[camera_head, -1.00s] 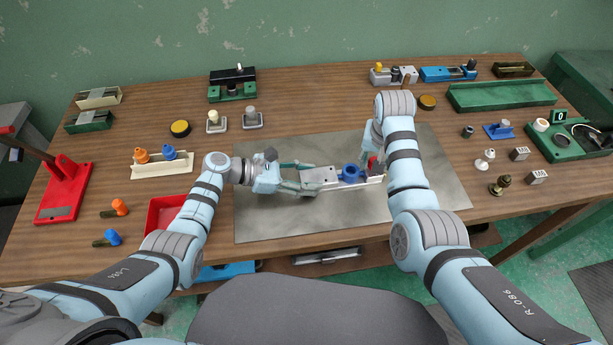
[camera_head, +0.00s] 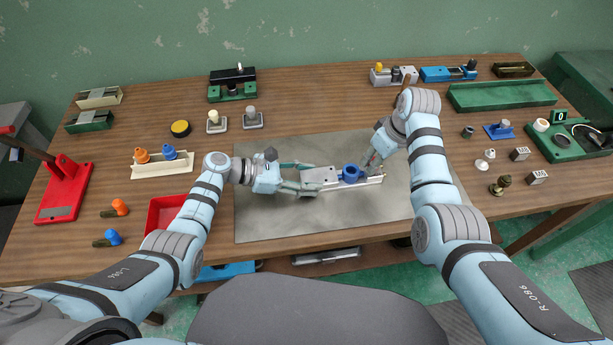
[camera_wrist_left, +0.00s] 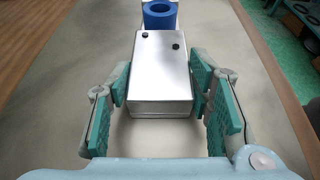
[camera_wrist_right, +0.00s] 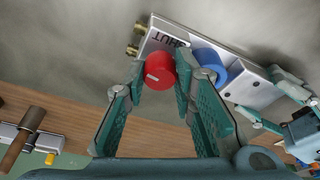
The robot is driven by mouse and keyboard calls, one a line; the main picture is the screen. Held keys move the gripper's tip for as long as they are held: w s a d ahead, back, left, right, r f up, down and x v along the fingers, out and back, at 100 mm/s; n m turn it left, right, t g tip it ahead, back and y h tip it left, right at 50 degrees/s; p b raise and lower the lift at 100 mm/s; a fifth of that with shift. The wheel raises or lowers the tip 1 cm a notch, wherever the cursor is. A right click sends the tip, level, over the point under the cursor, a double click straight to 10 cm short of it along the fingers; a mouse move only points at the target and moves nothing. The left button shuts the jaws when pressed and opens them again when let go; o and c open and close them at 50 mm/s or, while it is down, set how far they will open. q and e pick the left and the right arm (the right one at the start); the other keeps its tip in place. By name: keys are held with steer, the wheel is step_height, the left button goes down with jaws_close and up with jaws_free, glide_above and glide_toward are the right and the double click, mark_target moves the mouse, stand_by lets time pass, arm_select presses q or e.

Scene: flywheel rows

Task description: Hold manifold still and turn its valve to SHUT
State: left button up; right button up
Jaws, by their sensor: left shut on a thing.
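The manifold (camera_head: 345,188) is a silver bar lying on the grey mat, with a metal block at its left end, a blue ring and a red valve knob. My left gripper (camera_head: 305,180) is shut on the block; in the left wrist view the block (camera_wrist_left: 160,70) sits between the fingers. My right gripper (camera_head: 372,166) is at the manifold's right part. In the right wrist view the red knob (camera_wrist_right: 159,71) with a white mark lies between its open fingertips. The word SHUT (camera_wrist_right: 170,40) is printed beside the knob. The blue ring (camera_wrist_right: 209,66) is close to one finger.
The grey mat (camera_head: 270,222) is clear around the manifold. A red bin (camera_head: 165,212) stands left of it. A cream rack (camera_head: 162,168) with orange and blue knobs is further back. Several small parts and a green tray (camera_head: 500,97) are at the right.

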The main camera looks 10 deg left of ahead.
steer(key=m+h, duration=0.1)
steer(key=m, duration=0.3)
steer(key=shift+a+m+t, duration=0.1)
steer(key=shift+m+t, duration=0.2)
steer(key=m+h, duration=0.1)
steer(key=m, duration=0.4)
steer(key=o, duration=0.8)
